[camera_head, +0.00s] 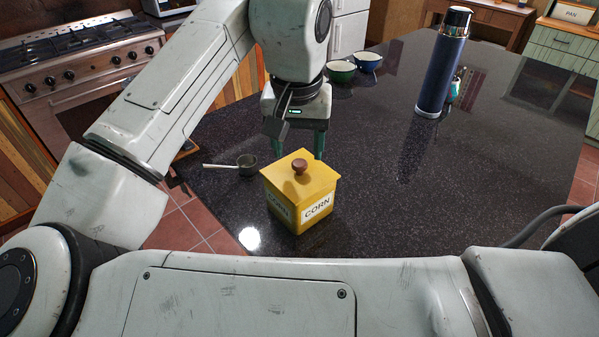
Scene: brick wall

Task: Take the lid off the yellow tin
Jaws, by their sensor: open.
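The yellow tin (284,211) stands upright on the dark speckled counter, with "CORN" labels on its two visible sides. Its square yellow lid (319,173) sits on top and has a round brown knob (300,166). My gripper (297,149) points down just behind the tin, as seen from my body camera. Its two green fingers are apart, with nothing seen between them. The left fingertip and the lower part of the gripper are hard to make out, and the tin's far side is hidden.
A green bowl (341,73) and a blue bowl (368,62) stand behind my gripper. A tall blue flask (443,65) stands at the back right. The counter (450,190) right of the tin is clear.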

